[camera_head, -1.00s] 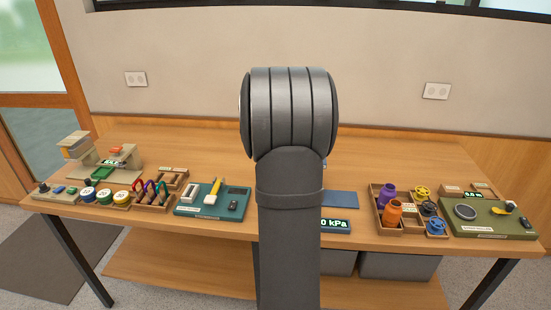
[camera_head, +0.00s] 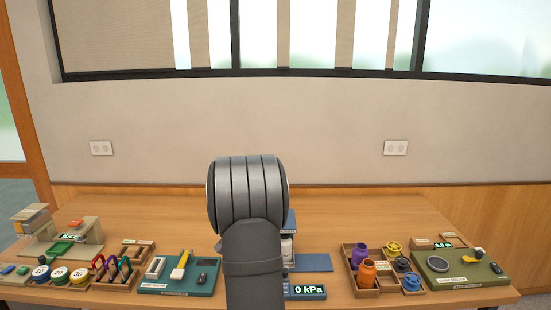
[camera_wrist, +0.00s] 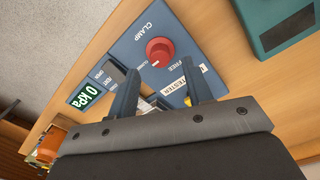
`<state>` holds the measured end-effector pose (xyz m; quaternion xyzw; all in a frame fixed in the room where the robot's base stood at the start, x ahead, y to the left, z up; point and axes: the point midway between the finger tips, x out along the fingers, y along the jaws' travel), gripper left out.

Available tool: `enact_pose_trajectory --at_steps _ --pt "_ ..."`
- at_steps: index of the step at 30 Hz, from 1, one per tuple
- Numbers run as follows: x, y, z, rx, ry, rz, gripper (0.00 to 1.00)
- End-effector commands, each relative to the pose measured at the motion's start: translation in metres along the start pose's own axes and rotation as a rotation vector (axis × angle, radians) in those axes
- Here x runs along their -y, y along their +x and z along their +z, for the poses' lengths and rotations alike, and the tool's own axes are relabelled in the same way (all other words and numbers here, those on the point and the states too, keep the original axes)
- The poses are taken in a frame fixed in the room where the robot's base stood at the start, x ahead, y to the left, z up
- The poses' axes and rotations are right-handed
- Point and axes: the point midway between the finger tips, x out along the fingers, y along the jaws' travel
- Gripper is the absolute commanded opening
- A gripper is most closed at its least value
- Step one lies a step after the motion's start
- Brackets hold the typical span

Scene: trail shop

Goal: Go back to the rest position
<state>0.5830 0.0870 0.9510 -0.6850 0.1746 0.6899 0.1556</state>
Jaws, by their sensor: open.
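My gripper (camera_wrist: 160,100) shows in the wrist view with its two dark fingers apart and nothing between them. It is over a blue panel (camera_wrist: 130,45) with a red round knob (camera_wrist: 160,52), words including "CLAMP" and "FREE", and a "0 kPa" display (camera_wrist: 86,96). In the head view my arm stands upright in the middle and hides the gripper and much of this station. The station's display (camera_head: 305,291) and a flat blue part (camera_head: 314,262) show to the right of my arm.
On the wooden table (camera_head: 350,210), left, are a beige stand (camera_head: 90,231), coloured round pieces (camera_head: 60,275), carabiners (camera_head: 113,268) and a teal board (camera_head: 165,286). Right are a wooden tray (camera_head: 360,287) with bottles and a green board (camera_head: 460,267). The table's back is clear.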

Motion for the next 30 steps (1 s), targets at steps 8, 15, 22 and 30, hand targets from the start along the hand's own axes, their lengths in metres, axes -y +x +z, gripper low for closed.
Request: enact_pose_trajectory --at_steps 8,15,22,30 --pt "0.000 0.033 0.000 0.000 0.000 0.000 0.46" --pt "0.000 0.038 0.000 0.000 0.000 0.000 0.46" --pt "0.000 0.037 0.000 -0.001 0.000 -0.001 0.46" --pt "0.001 0.006 -0.001 -0.004 0.000 -0.003 0.46"
